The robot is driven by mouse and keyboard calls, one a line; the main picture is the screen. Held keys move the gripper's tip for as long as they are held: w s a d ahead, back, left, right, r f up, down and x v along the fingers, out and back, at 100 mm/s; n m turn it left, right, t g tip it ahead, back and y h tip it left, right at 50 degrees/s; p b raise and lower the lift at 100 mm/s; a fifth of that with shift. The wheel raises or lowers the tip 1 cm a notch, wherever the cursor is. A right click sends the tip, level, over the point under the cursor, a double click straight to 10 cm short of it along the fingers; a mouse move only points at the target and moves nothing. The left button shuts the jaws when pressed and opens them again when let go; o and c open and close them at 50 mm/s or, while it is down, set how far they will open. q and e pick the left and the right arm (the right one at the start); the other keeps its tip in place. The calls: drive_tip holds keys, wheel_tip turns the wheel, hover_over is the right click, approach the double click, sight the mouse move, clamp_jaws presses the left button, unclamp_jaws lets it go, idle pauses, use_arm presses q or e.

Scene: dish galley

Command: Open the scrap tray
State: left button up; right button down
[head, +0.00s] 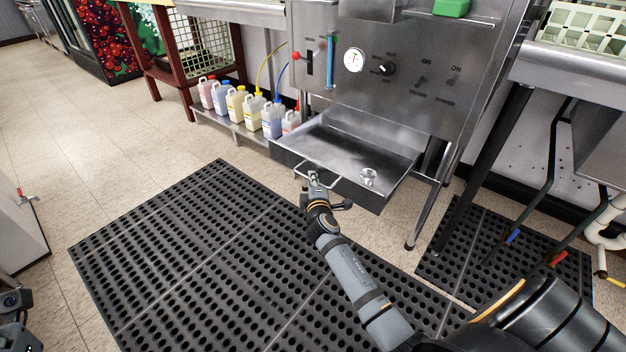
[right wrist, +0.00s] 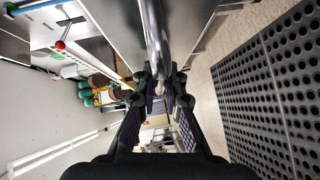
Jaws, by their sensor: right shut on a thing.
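The scrap tray (head: 345,150) is a shallow grey metal drawer under the steel machine front. It is pulled out, and its inside shows, with a small shiny metal piece (head: 369,177) on its floor near the front right. A bar handle (head: 322,172) runs along the tray's front. My right gripper (head: 314,180) is shut on this handle at its left part. In the right wrist view, the handle bar (right wrist: 155,40) runs up between the fingers (right wrist: 160,88). My left gripper does not show; only dark parts of mine appear at the lower left edge.
Several coloured jugs (head: 248,110) stand on a low shelf left of the tray. The machine's control panel (head: 400,70) rises behind it. A steel leg (head: 428,205) stands close on the tray's right. Black perforated mats (head: 200,250) cover the floor in front, which is clear.

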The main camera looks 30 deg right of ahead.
drive_tip(key=c, duration=1.4)
unclamp_jaws()
drive_tip(key=v, duration=1.2)
